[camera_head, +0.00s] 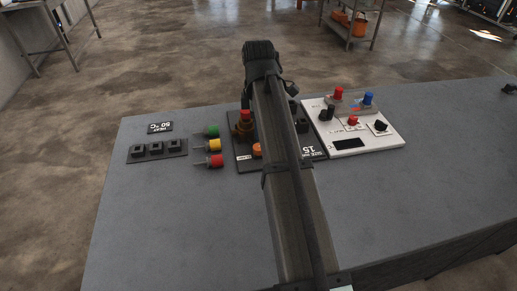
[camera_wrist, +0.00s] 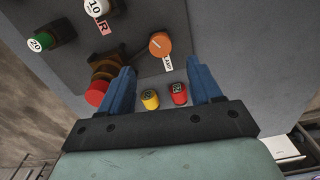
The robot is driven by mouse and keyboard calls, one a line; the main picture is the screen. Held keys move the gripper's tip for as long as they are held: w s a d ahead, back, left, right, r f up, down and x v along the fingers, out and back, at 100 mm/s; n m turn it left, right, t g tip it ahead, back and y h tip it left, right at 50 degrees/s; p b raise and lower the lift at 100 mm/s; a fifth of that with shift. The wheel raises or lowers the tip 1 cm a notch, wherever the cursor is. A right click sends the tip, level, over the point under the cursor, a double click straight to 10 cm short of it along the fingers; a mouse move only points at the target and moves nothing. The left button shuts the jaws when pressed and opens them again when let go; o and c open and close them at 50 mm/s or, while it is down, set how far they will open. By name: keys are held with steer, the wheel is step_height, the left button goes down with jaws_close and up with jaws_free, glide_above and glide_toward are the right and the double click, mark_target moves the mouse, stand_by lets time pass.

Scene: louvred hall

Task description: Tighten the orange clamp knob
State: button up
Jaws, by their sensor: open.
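The orange clamp knob (camera_wrist: 159,44) is round with a pale pointer line. It sits on a dark grey panel (camera_wrist: 205,25) beside a small white label (camera_wrist: 168,63). In the head view the knob (camera_head: 257,150) shows at the left edge of my arm, partly covered. In the wrist view my gripper (camera_wrist: 160,67) is open with two blue fingers. The knob lies beyond the fingertips, between their lines, nearer the right one. No contact shows. In the head view my arm hides the gripper's fingers.
A red mushroom button (camera_wrist: 97,93) on a brownish base stands close to the left finger. Knobs marked 20 (camera_wrist: 40,42) and 10 (camera_wrist: 97,7) stand farther off. Yellow (camera_wrist: 150,99) and red (camera_wrist: 179,94) plugs lie between the fingers. A white panel (camera_head: 372,142) is at the right.

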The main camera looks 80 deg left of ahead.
mark_target(259, 147)
steer(key=shift+f+n, duration=0.15)
steer(key=shift+n, duration=0.45)
steer(key=shift+f, duration=4.85)
jaws_close()
